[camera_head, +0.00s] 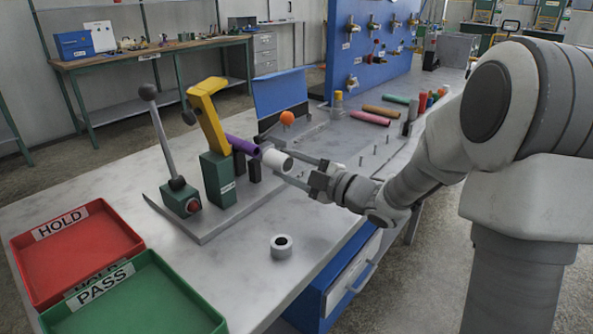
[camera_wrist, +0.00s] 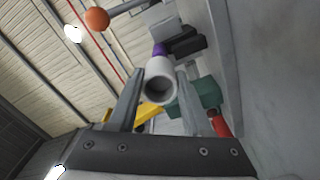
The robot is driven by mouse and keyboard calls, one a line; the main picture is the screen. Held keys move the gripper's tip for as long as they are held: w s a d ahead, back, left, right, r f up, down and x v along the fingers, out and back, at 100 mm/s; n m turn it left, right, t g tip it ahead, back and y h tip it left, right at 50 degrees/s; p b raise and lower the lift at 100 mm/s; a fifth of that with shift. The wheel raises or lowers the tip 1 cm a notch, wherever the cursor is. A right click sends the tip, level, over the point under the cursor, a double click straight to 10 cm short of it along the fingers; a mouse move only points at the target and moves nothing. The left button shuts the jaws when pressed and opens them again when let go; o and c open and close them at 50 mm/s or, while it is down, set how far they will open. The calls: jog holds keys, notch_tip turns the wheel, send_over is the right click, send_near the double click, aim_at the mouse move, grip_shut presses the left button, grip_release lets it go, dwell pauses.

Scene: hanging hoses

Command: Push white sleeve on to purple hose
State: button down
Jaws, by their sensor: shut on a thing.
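The white sleeve (camera_head: 277,160) is between the fingers of my gripper (camera_head: 291,168), which is shut on it. The sleeve also shows in the wrist view (camera_wrist: 160,80), its open end facing the camera. The purple hose (camera_head: 242,145) lies in a fixture with a green block (camera_head: 217,178) and a yellow clamp arm (camera_head: 208,112). The hose end points at the sleeve, and in the wrist view a bit of purple hose (camera_wrist: 160,49) shows just behind the sleeve. Whether the hose end is inside the sleeve or only close to it, I cannot tell.
A grey lever (camera_head: 162,135) and an orange ball knob (camera_head: 287,118) stand by the fixture. Red (camera_head: 75,282) and green (camera_head: 178,325) trays lie at left. Coloured hose pieces (camera_head: 380,110) lie behind.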

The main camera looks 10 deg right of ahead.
aim_at(276, 160)
jog(key=shift+x, duration=1.4)
jog(key=shift+b+x, duration=1.2)
jog(key=shift+x, duration=0.45)
dwell(1.3)
jog(key=shift+s+d, duration=0.1)
jog(key=shift+s, duration=0.05)
jog(key=shift+v, duration=1.15)
jog(key=shift+b+x, duration=0.35)
jog(key=shift+x, duration=0.65)
dwell(1.4)
